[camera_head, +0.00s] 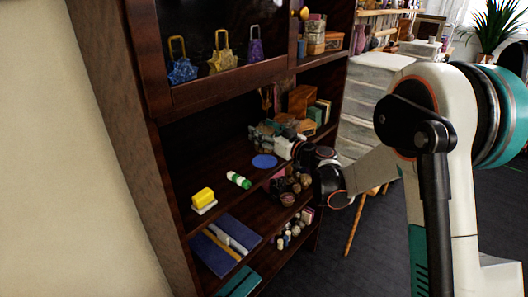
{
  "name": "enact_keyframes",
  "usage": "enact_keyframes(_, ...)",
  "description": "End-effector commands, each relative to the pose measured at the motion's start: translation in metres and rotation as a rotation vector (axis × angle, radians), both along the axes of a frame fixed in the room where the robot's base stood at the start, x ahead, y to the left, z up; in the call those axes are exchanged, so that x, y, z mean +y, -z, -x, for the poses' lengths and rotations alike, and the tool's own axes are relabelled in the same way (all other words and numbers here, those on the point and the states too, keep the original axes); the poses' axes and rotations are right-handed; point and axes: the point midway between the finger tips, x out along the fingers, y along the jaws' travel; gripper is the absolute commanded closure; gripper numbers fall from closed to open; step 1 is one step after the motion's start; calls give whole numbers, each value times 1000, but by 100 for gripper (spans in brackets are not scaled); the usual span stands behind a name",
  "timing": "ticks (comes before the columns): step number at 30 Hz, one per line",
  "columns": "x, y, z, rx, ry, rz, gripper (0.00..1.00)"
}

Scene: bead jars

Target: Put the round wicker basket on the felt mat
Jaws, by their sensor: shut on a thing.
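The felt mat appears to be the flat, round blue disc (264,161) on the middle shelf; its top looks bare. My gripper (262,134) reaches into the shelf from the right, just behind and slightly above the mat in the picture. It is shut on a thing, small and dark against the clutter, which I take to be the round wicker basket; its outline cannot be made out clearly. Whether the held thing touches the shelf cannot be told.
A green-and-white bottle (239,180) lies left of the mat, and a yellow block on a white base (203,198) is farther left. A wooden box (301,101) and books (319,112) stand behind my gripper. Several dark round objects (289,187) sit below. Glittery bags (222,60) are on the shelf above.

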Motion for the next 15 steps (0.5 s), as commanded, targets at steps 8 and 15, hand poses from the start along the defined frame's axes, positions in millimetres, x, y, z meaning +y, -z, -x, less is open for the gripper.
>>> enact_keyframes(8,0,32,0,0,1,0,69)
enact_keyframes(15,-1,56,0,0,2,0,69)
